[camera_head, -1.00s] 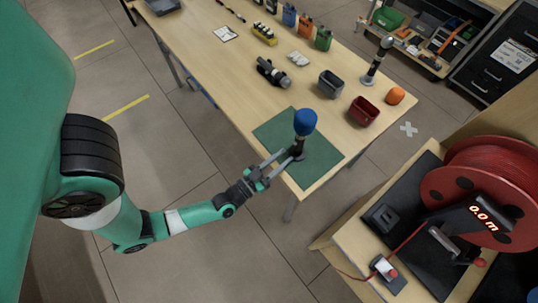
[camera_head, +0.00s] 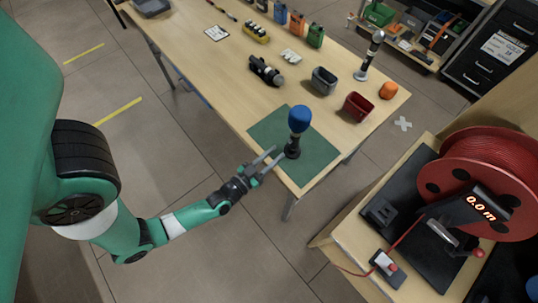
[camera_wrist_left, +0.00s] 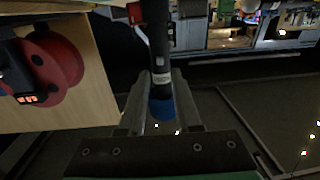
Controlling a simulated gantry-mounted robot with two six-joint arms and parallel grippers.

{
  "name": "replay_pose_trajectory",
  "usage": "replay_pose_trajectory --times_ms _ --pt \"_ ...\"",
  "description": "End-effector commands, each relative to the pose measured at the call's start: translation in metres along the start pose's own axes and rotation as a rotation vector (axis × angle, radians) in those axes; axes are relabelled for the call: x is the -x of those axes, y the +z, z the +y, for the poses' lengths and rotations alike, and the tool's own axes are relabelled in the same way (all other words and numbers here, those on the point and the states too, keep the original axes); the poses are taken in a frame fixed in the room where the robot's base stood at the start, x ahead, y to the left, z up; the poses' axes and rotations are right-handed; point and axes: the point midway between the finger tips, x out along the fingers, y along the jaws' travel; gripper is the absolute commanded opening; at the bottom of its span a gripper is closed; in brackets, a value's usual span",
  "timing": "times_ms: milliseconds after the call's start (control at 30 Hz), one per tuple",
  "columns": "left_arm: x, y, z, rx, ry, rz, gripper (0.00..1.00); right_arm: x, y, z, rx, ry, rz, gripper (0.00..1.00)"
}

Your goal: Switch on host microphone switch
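A microphone with a blue foam top (camera_head: 299,119) stands upright on a green mat (camera_head: 318,158) at the near corner of the table. My left gripper (camera_head: 280,153) is open and empty, its fingertips just short of the black lower part of this microphone. In the left wrist view the microphone's dark body (camera_wrist_left: 160,50) hangs upside down between the open fingers, with a pale label on it; I cannot tell the switch's position. A second microphone with a grey top (camera_head: 371,52) stands at the table's far right edge. Which one is the host's is not shown. My right gripper is not in view.
Behind the mat are a dark device (camera_head: 266,71), a grey bin (camera_head: 323,81), a red bin (camera_head: 357,106) and an orange ball-like object (camera_head: 388,90). A red cable reel (camera_head: 487,182) stands on a bench at right. Open floor lies left of the table.

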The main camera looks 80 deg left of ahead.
Motion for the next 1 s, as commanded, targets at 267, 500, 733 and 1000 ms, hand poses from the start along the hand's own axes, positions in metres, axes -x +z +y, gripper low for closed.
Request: replay_pose_trajectory --times_ms 267,500,733,1000 --pt "-0.02 0.001 0.0 0.0 -0.001 0.002 0.33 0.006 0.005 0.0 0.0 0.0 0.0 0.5" --pt "-0.037 0.0 0.0 0.0 0.0 0.002 0.33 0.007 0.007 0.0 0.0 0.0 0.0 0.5" --pt "-0.049 0.0 0.0 0.0 0.0 0.001 0.33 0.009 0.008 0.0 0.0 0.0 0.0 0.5" --pt "-0.052 0.0 0.0 0.0 0.0 0.0 0.33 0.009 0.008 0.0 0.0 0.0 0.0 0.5"
